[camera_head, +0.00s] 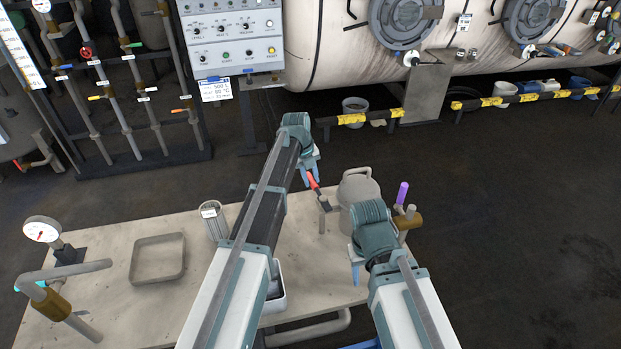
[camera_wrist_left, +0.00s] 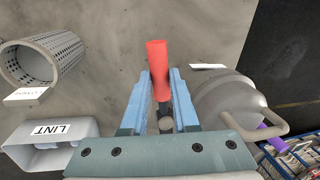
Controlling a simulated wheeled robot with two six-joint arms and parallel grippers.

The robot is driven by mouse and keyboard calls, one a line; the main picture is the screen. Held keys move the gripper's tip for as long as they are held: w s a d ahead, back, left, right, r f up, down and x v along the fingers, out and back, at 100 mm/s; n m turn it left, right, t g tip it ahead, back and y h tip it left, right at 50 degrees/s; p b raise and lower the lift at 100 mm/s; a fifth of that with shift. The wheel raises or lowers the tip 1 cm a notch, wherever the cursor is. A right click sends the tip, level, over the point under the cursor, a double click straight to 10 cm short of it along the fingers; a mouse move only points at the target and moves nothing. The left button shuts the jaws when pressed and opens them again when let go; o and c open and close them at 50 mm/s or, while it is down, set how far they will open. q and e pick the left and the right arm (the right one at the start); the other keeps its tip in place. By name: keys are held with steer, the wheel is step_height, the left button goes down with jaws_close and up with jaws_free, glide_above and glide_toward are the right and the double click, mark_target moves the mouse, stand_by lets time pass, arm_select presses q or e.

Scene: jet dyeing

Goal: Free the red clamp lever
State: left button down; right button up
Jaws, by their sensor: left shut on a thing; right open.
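The red clamp lever (camera_head: 314,182) has a red handle on a dark metal arm above the pale table, beside the grey canister. In the left wrist view the red lever (camera_wrist_left: 157,62) stands between my fingers, its handle end reaching beyond their tips. My left gripper (camera_head: 311,174) is shut on the lever; it also shows in the left wrist view (camera_wrist_left: 163,90). The lever's lower part and its mount are partly hidden. My right gripper (camera_head: 355,268) is open and empty, low at the right, near the table's right edge.
The grey canister (camera_head: 361,186) with a handle is right of the lever; a purple-handled valve (camera_head: 402,194) stands beyond it. A perforated basket (camera_head: 214,222), an empty tray (camera_head: 158,258) and a LINT bin (camera_wrist_left: 48,158) are to the left. A gauge pipe (camera_head: 60,270) is at far left.

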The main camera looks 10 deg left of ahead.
arm_select(q)
steer(key=c, duration=0.7)
jaws_free()
steer(key=shift+w+d, duration=0.1)
steer(key=shift+r, duration=0.1)
steer(key=r+p, duration=0.4)
steer(key=s+a+r+p, duration=0.1)
steer(key=r+p, duration=0.4)
steer(key=a+r+p, duration=0.1)
steer(key=r+p, duration=0.3)
steer(key=shift+s+a+r+p, duration=0.15)
steer(key=shift+s+r+p, duration=0.05)
steer(key=shift+s+p, duration=0.1)
steer(key=shift+f, duration=0.1)
